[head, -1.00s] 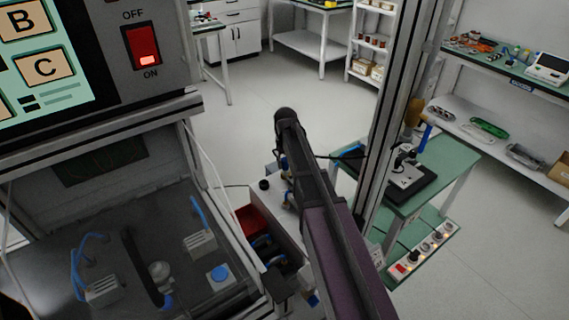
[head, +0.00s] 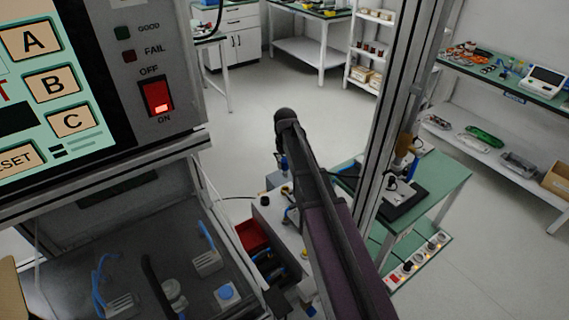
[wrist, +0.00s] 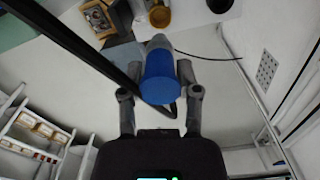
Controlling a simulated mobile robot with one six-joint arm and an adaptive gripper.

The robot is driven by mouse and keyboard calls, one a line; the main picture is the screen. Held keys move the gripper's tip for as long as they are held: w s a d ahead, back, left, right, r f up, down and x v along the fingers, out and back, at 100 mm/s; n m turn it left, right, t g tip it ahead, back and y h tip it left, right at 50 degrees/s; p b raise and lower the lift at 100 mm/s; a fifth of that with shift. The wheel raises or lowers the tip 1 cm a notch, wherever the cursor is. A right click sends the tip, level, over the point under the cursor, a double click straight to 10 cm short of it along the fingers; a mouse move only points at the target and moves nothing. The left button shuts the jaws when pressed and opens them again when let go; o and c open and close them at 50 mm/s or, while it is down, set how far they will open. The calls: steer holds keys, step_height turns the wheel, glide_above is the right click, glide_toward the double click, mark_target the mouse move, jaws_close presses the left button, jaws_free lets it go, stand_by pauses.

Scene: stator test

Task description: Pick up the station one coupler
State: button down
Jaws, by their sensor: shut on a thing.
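In the wrist view my gripper (wrist: 160,100) has its two dark fingers on either side of a blue cylinder (wrist: 160,78) with a grey upper part, and it is shut on it. This looks like the coupler, though no label shows. Its far end points toward the top of the picture. In the head view my arm stretches from the lower right to the middle, and it hides my gripper and most of what is held.
A test machine with a control panel (head: 50,85) and a red lit switch (head: 156,97) stands at left. Its dark bay holds a blue button (head: 226,292). A red bin (head: 252,236), a green table (head: 440,185) and a metal post (head: 388,120) are near my arm. Open floor lies behind.

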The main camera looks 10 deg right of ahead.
steer(key=shift+r, duration=0.35)
steer(key=shift+a, duration=0.1)
stand_by(0.5)
